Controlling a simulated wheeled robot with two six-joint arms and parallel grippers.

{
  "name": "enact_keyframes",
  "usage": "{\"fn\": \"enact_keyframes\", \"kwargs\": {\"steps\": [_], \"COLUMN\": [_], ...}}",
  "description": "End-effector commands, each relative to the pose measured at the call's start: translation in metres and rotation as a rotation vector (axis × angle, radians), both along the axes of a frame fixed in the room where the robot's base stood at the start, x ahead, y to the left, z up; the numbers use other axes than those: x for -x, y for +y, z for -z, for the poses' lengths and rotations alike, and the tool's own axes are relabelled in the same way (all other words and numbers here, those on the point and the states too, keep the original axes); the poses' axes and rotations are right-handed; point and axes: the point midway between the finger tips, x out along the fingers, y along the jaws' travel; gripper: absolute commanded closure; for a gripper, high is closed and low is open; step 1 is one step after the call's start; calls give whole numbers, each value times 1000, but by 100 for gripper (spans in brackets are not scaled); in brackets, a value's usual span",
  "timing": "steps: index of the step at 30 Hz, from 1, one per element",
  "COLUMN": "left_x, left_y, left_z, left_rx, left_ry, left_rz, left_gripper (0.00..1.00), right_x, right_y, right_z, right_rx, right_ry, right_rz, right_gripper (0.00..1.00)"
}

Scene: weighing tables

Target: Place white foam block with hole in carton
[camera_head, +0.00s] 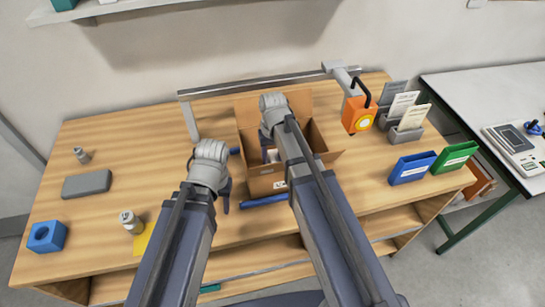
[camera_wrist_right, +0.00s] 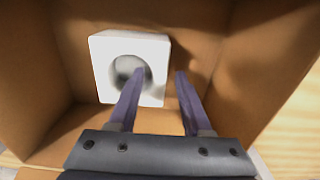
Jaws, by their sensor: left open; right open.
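The white foam block with a round hole (camera_wrist_right: 103,71) lies on the floor of the open cardboard carton, as the right wrist view shows. My right gripper (camera_wrist_right: 160,75) is open inside the carton. One fingertip overlaps the block's hole in the picture and the other is to the right of the block; I cannot tell whether they touch it. In the head view the right arm mostly hides the block. My left gripper (camera_head: 222,190) is open and empty, to the left of the carton.
An orange device (camera_head: 359,115) stands right of the carton, with card holders behind blue (camera_head: 411,168) and green bins (camera_head: 454,157). A blue block with a hole (camera_head: 47,237), a grey slab (camera_head: 87,184) and metal weights (camera_head: 131,222) are at left. A metal frame spans the back.

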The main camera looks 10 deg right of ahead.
Motion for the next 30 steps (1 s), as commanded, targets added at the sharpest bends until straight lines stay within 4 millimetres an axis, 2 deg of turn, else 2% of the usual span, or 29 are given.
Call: {"fn": "enact_keyframes", "kwargs": {"steps": [8, 14, 30], "left_x": [0, 0, 0], "left_y": [0, 0, 0], "left_z": [-3, -17, -93], "left_rx": [0, 0, 0], "left_ry": [0, 0, 0], "left_rz": [0, 0, 2], "left_gripper": [51, 51, 51], "right_x": [0, 0, 0], "right_y": [0, 0, 0], "right_z": [-3, -16, -93], "right_rx": [0, 0, 0], "right_ry": [0, 0, 0], "right_rz": [0, 0, 0], "right_gripper": [51, 51, 51]}}
